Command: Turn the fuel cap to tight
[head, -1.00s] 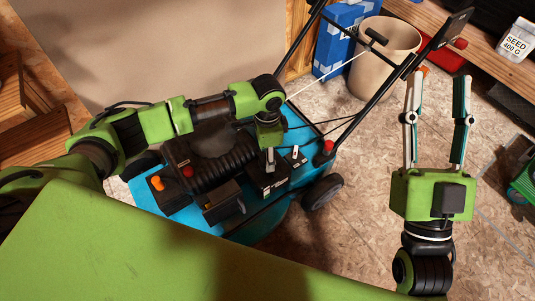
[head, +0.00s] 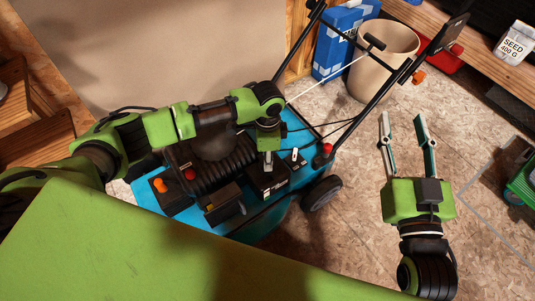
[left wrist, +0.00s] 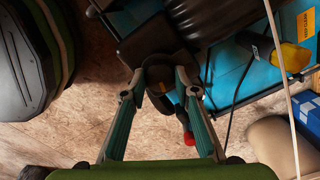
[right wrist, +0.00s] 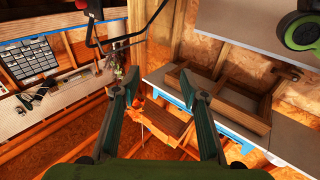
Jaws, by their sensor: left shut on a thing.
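The blue mower (head: 262,222) stands on the floor below my left arm. My left gripper (head: 268,166) points down at a black block (head: 268,186) on the mower's deck. In the left wrist view, my left gripper (left wrist: 162,80) has its fingers shut around a dark round part that I take to be the fuel cap (left wrist: 160,74). The fingers hide part of it, and no tightness mark is readable. In the head view the cap is hidden by the gripper. My right gripper (head: 401,118) is open and empty over bare floor; it also shows in the right wrist view (right wrist: 151,86).
An orange knob (head: 159,185) and a red knob (head: 190,174) stand on the deck. The mower's handle (head: 297,45) rises toward a beige bin (head: 386,60) and a blue box (head: 343,40). A bench (head: 470,35) is at upper right. Open floor lies around my right gripper.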

